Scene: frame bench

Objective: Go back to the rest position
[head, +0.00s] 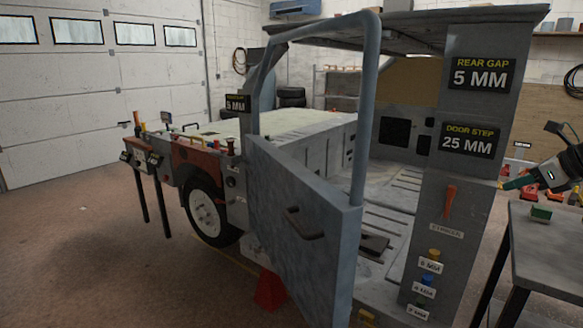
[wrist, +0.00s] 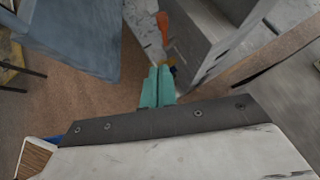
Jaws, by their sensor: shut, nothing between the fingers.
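My gripper (wrist: 157,88) shows in the wrist view as two teal fingers lying side by side. They are shut with nothing between them, over the brown floor. In the head view my gripper (head: 508,186) is at the right edge, level with the dark table beside the vehicle frame and apart from the grey post. An orange-red handle (wrist: 163,28) hangs on the grey post ahead of the fingers in the wrist view. It also shows in the head view (head: 450,202) above the "STRIKER" label.
The vehicle's blue-grey door (head: 300,225) stands open in the middle. A dark table (head: 545,255) stands at the lower right, with a small green block (head: 541,213) on it. Colored knobs (head: 433,254) line the post. Open floor (head: 90,260) lies at the left.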

